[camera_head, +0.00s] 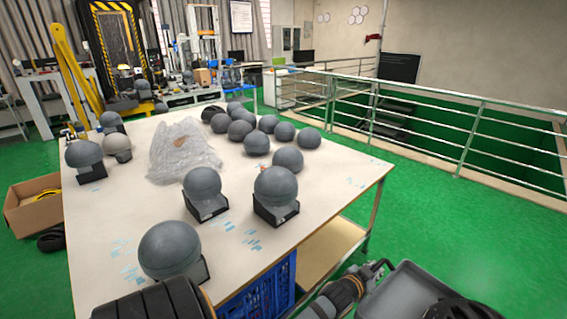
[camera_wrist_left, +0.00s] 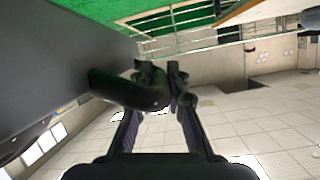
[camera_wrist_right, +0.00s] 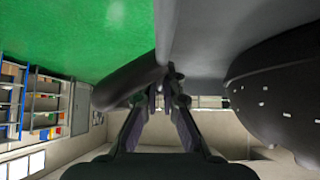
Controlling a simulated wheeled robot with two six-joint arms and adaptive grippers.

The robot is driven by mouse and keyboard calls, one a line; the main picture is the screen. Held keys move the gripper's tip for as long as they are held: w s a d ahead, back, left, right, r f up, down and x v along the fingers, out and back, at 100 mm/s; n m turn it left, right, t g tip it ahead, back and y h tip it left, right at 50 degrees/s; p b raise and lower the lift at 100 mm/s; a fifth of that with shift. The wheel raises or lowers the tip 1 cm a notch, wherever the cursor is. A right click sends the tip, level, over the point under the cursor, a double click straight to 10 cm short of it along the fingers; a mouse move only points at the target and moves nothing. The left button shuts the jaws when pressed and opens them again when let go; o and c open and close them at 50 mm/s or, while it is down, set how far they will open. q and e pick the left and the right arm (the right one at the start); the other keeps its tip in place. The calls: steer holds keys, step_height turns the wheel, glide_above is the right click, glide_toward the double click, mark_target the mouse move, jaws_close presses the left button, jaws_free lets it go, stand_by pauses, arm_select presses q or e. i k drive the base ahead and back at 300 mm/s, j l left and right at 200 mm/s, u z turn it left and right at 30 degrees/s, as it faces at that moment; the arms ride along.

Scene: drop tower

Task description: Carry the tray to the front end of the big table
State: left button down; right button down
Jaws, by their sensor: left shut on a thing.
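The grey tray (camera_head: 392,294) is at the bottom right of the head view, beside the big table (camera_head: 105,215) and apart from it. A dark rounded object (camera_head: 462,309) sits in it. My left gripper (camera_head: 372,275) is shut on the tray's dark handle. That handle also shows between the fingers in the left wrist view (camera_wrist_left: 130,90). In the right wrist view my right gripper (camera_wrist_right: 164,80) is closed around another dark handle (camera_wrist_right: 125,86) of the tray. A dark, perforated round object (camera_wrist_right: 285,95) shows in the tray there.
Grey round objects on stands (camera_head: 275,186) and several loose ones (camera_head: 257,143) stand on the table around a crumpled clear sheet (camera_head: 182,150). A blue crate (camera_head: 262,294) is under its near edge. A metal railing (camera_head: 470,130) runs at the right. Green floor lies between.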

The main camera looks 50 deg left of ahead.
mark_target(342, 172)
steer(key=i+u, duration=0.2)
steer(key=i, duration=1.4)
steer(key=i+u, duration=0.15)
steer(key=i, duration=0.4)
steer(key=i+l+u, duration=0.15)
steer(key=i, duration=0.35)
steer(key=i+l+u, duration=0.15)
steer(key=i, duration=0.4)
steer(key=i+u, duration=0.7)
steer(key=u, duration=1.85)
steer(key=k+j, duration=0.05)
